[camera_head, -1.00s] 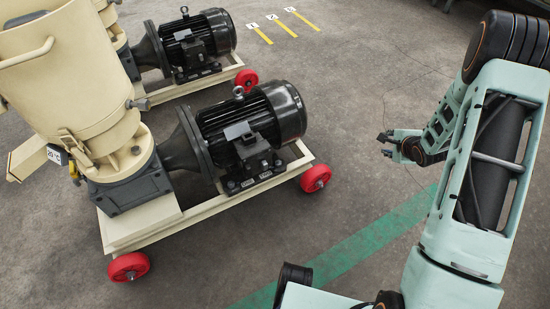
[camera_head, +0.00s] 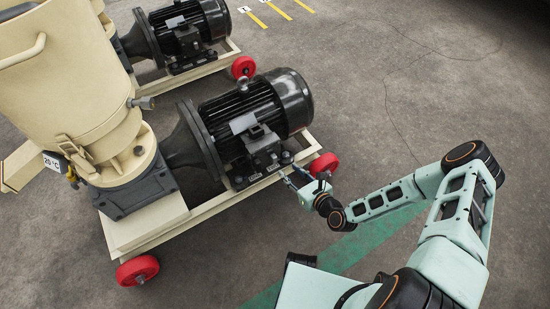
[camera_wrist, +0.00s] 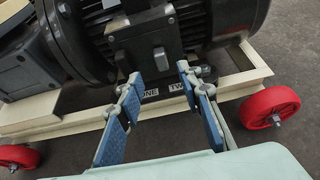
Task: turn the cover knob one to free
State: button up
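The near mill's black motor (camera_head: 255,105) carries a terminal box (camera_head: 262,140), also seen in the wrist view (camera_wrist: 143,38). A small knob-like part (camera_wrist: 161,59) shows on the box's lower front. Below it, the frame has a label ONE (camera_wrist: 150,93) and a label TWO (camera_wrist: 178,87). I cannot tell for sure which part is cover knob one. My gripper (camera_head: 286,177) is at the frame's front edge, before the box. In the wrist view my gripper (camera_wrist: 159,73) is open, its blue-padded fingers apart with nothing between them. The knob-like part appears beyond the tips.
The cream base frame (camera_head: 205,222) has red wheels, one (camera_head: 324,165) close beside my gripper. The cream mill body (camera_head: 70,75) stands left. A second motor (camera_head: 188,35) stands behind. The floor at right is clear, with a green stripe (camera_head: 350,252).

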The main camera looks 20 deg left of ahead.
aim_at(275, 159)
jog(key=b+x, duration=0.2)
jog(key=x, duration=0.8)
jog(key=shift+w+a+f, duration=0.1)
jog(key=shift+a+f, duration=0.05)
jog(key=shift+a, duration=0.05)
jog(key=shift+c, duration=0.5)
grip_shut()
